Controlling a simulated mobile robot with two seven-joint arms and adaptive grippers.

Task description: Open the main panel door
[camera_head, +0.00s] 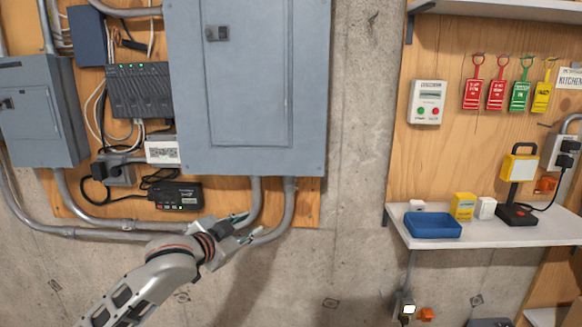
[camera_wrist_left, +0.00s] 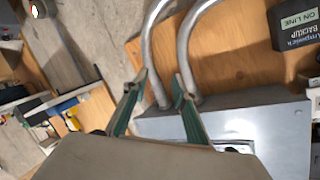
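The main panel (camera_head: 313,100) is a large grey-blue metal box on the wall in the head view. Its door (camera_head: 250,100) looks closed, with a small dark latch (camera_head: 217,33) at its upper left. My left gripper (camera_head: 246,228) is below the panel, in front of the conduits, well below the latch. In the left wrist view its two fingers (camera_wrist_left: 155,88) stand apart with nothing held between them. My right gripper is not in view.
Two conduits (camera_head: 289,200) run down from the panel. A smaller grey box (camera_head: 40,110), a network device (camera_head: 140,90) and a black unit (camera_head: 177,196) are to the left. A shelf (camera_head: 490,236) with a blue tray (camera_head: 432,225) is to the right. Bare concrete (camera_head: 360,110) separates them.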

